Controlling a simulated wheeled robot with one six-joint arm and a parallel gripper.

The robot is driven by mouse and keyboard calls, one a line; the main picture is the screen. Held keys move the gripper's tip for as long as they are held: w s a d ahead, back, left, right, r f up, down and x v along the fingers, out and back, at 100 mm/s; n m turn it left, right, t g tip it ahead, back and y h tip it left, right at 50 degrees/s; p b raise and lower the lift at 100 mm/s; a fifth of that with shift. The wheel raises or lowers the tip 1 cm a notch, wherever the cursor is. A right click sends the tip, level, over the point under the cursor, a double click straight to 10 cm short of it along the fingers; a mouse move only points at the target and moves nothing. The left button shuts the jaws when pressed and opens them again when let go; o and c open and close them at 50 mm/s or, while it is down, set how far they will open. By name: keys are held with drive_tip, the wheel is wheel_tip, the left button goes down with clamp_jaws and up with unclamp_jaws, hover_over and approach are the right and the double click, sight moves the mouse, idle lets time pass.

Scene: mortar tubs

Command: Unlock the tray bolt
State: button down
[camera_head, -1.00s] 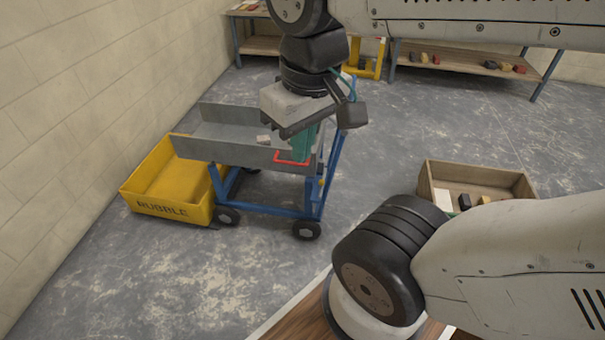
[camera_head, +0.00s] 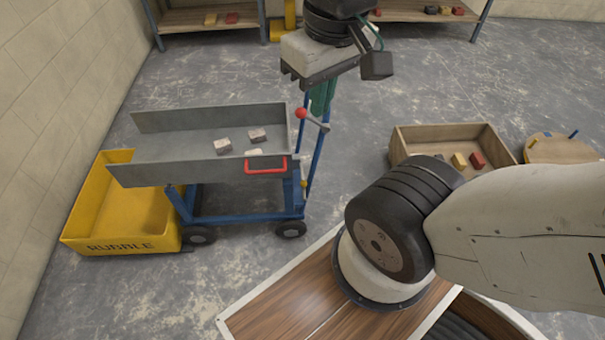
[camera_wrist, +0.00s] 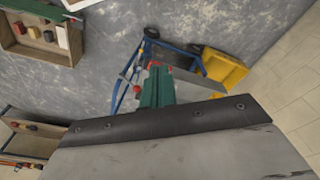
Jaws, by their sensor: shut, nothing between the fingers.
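A grey tray (camera_head: 165,172) sits on a blue cart (camera_head: 245,212). A red U-shaped handle (camera_head: 266,167) is on its near right side; red also shows in the wrist view (camera_wrist: 154,64). A lever with a red ball (camera_head: 301,113) and a grey arm stands by the cart's right-hand upright. A red ball also shows in the wrist view (camera_wrist: 137,89). I cannot tell for sure which part is the bolt. My gripper (camera_head: 320,104), with teal fingers, is shut and empty, close to the red ball in the picture. Its fingers also show in the wrist view (camera_wrist: 156,82).
Several pale rubble pieces (camera_head: 223,146) lie in the tray. A yellow rubble bin (camera_head: 120,244) stands left of the cart. A wooden crate (camera_head: 420,140) with blocks and a round wooden piece (camera_head: 560,149) are at right. Shelves (camera_head: 205,24) stand at the back. Floor in between is clear.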

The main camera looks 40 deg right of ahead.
drive_tip(key=w+f+n+g+h, duration=0.2)
drive_tip(key=w+f+g+h, duration=0.2)
drive_tip(key=w+f, duration=0.6)
drive_tip(key=w+f+n+g+h, duration=0.1)
drive_tip(key=w+f+g+h, duration=0.35)
drive_tip(key=f, duration=0.95)
drive_tip(key=w+d+f+n+t+h, duration=0.1)
drive_tip(key=w+d+f+t+h, duration=0.15)
drive_tip(key=f, duration=0.85)
drive_tip(key=w+d+f+n+t+h, duration=0.1)
drive_tip(key=f+h, duration=0.2)
drive_tip(key=f, duration=0.8)
drive_tip(key=w+d+f+n+t+h, duration=0.2)
drive_tip(key=f+h, duration=0.1)
drive_tip(key=f, duration=0.8)
drive_tip(key=w+f+m+t, duration=0.2)
drive_tip(key=w+f+t, duration=0.3)
drive_tip(key=shift+a+f+m, duration=0.3)
drive_tip(key=shift+f, duration=0.05)
